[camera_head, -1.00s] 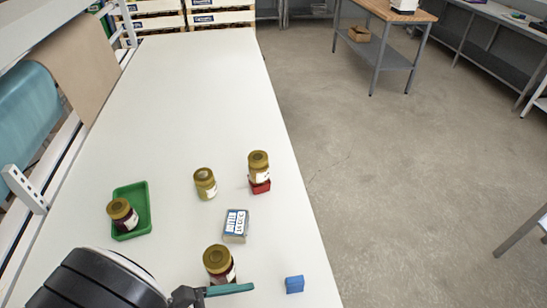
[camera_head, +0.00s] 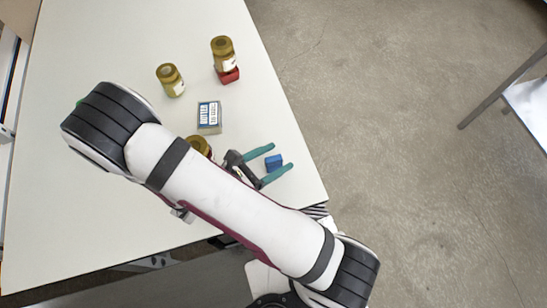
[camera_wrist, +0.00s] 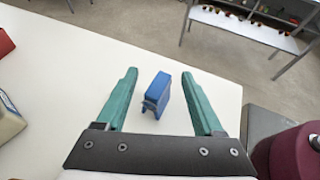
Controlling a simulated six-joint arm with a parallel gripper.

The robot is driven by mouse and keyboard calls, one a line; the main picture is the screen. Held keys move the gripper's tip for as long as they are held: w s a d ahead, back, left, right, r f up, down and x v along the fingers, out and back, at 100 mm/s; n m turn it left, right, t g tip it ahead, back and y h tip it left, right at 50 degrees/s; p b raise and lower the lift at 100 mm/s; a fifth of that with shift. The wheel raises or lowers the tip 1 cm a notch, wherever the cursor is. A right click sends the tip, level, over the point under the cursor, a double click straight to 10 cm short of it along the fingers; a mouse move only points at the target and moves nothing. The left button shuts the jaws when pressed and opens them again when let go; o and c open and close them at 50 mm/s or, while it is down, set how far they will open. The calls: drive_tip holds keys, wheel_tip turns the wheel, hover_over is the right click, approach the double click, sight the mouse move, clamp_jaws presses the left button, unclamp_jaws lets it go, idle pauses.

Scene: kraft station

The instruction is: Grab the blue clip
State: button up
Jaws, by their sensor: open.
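The blue clip (camera_head: 273,162) lies near the right edge of the white table. In the wrist view the small blue clip (camera_wrist: 157,93) stands between the two teal fingers of my gripper (camera_wrist: 159,73), with a gap on each side. My gripper (camera_head: 282,156) is open. Its fingers reach past either side of the clip, and neither appears to touch it. Whether the fingers are at the clip's height is hard to tell.
A jar (camera_head: 199,145) stands just left of my gripper, partly hidden by my arm. The table edge is close on the clip's right.

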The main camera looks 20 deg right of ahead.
clamp_jaws()
idle(0.5)
